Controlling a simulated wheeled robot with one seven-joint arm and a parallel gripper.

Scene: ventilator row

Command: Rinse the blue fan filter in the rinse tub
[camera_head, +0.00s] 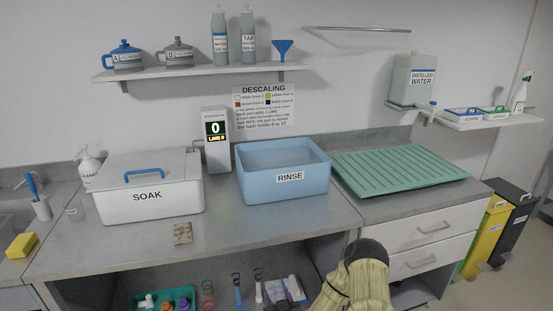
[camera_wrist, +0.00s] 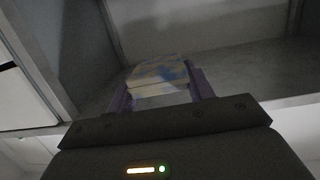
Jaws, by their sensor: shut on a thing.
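In the wrist view my gripper (camera_wrist: 161,88) is shut on a pale block with blue and yellowish patches (camera_wrist: 158,73). The view is dim, and I cannot tell for sure that this is the blue fan filter. The rinse tub (camera_head: 288,190) is a blue open box labelled RINSE, standing on the counter in the head view. Whether it holds water is unclear. In the head view my arm shows at the bottom, in front of the counter, and my gripper is not visible there.
The lidded white SOAK box (camera_head: 148,205) stands left of the tub, a green drain rack (camera_head: 398,166) to the right. A display (camera_head: 215,142) reads 0 behind them. Under the counter are a teal tray (camera_head: 178,292) and several small parts. A small beige packet (camera_head: 182,233) lies in front of SOAK.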

